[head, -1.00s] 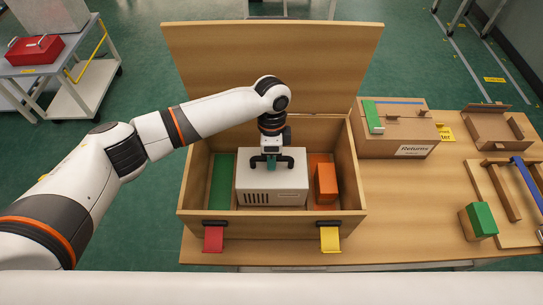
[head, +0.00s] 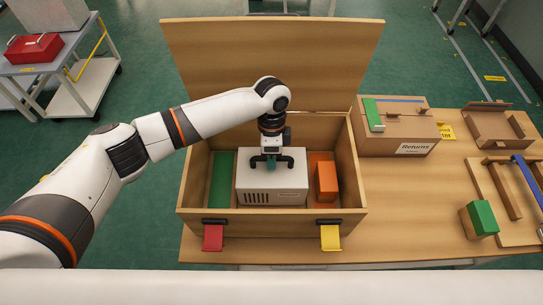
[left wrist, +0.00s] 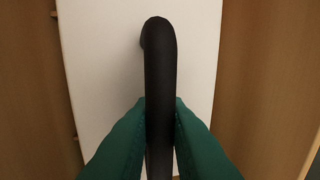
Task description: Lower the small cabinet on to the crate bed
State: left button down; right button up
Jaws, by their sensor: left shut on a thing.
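The small cabinet (head: 272,183) is a white box with dark vent slots on its front and a black handle on top. It is upright inside the open wooden crate (head: 272,222), between a green strip on the left and an orange strip on the right. My left gripper (head: 271,163) is shut on the black handle from above. In the left wrist view the green fingers (left wrist: 160,125) clasp the handle, with the white cabinet top (left wrist: 100,60) below. The cabinet's underside is hidden, so I cannot tell whether it touches the crate bed. My right gripper is not in view.
An orange block (head: 326,182) stands in the crate right of the cabinet. The crate lid (head: 270,65) stands open behind. Red (head: 213,238) and yellow (head: 330,238) latches hang at the front.

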pick_arm(q)
jog(key=shift+f, duration=0.45)
dwell(0.7)
jog(key=c, duration=1.3)
grip_release()
jog(key=shift+f+b, duration=0.2)
jog(key=shift+b, duration=0.1)
jog(key=shift+r, duration=0.15)
jog(key=p+v, duration=0.3)
jog(key=s+p+v, duration=0.1)
jog(key=p+v, duration=0.2)
jog(key=s+p+v, duration=0.1)
jog(key=p+v, duration=0.2)
jog(key=p, duration=0.1)
jog(key=shift+r, duration=0.6)
